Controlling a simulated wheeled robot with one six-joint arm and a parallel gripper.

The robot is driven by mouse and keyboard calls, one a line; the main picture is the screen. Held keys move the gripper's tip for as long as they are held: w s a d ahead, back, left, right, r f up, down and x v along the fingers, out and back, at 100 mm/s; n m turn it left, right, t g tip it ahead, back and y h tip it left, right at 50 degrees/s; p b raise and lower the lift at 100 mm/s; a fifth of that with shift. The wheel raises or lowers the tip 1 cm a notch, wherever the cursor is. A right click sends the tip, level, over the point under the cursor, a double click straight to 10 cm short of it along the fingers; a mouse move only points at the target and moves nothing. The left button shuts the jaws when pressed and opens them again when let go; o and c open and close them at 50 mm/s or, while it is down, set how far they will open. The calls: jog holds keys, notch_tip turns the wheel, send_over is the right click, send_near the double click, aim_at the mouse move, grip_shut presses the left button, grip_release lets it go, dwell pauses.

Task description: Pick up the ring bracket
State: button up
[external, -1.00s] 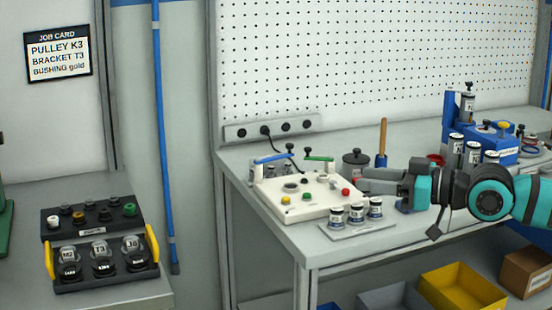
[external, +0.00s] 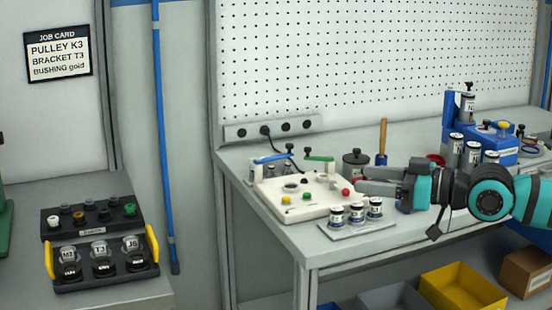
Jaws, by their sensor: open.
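The job card (external: 58,58) on the left wall reads PULLEY K3, BRACKET T3, BUSHING gold. A black kit tray (external: 149,277) with yellow handles sits on the left bench. Its front row holds dark round parts with tags M2, T3 and J8; the T3 part (external: 101,258) is in the middle. I cannot tell from this distance which piece is the ring bracket. My gripper (external: 359,188) is open at the right end of the white fixture (external: 290,205), close to its red knob (external: 346,192). Nothing shows between the jaws.
Three labelled cylinders (external: 356,214) stand on a grey plate in front of my gripper. A dark lidded pot (external: 356,163) and a wooden-handled tool (external: 383,140) stand behind it. A blue rack (external: 490,150) is at right. Yellow (external: 462,288) and grey bins lie below.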

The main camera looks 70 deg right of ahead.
jog(key=w+r+m+g, duration=0.2)
jog(key=w+m, duration=0.1)
jog(key=w, duration=0.3)
jog(key=w+r+m+g, duration=0.2)
jog(key=w+r+m, duration=0.1)
jog(key=w, duration=0.4)
jog(key=m+g+y, duration=0.1)
jog(key=m+g, duration=1.1)
jog(key=m, duration=0.9)
send_over(131, 242)
jog(key=d, duration=0.3)
jog(key=f, duration=2.3)
jog(key=shift+w+a+f, duration=0.1)
jog(key=shift+w+a, duration=0.1)
jog(key=shift+w+a+f, duration=0.1)
jog(key=shift+w+f, duration=0.05)
jog(key=shift+f, duration=0.7)
jog(key=shift+w+a+f, duration=0.15)
jog(key=shift+w+f, duration=0.05)
jog(key=shift+f, duration=0.65)
jog(key=shift+w+a+f, duration=0.1)
jog(key=shift+w+f, duration=0.05)
jog(key=shift+f, duration=0.7)
jog(key=c, duration=0.8)
jog(key=shift+c, duration=0.2)
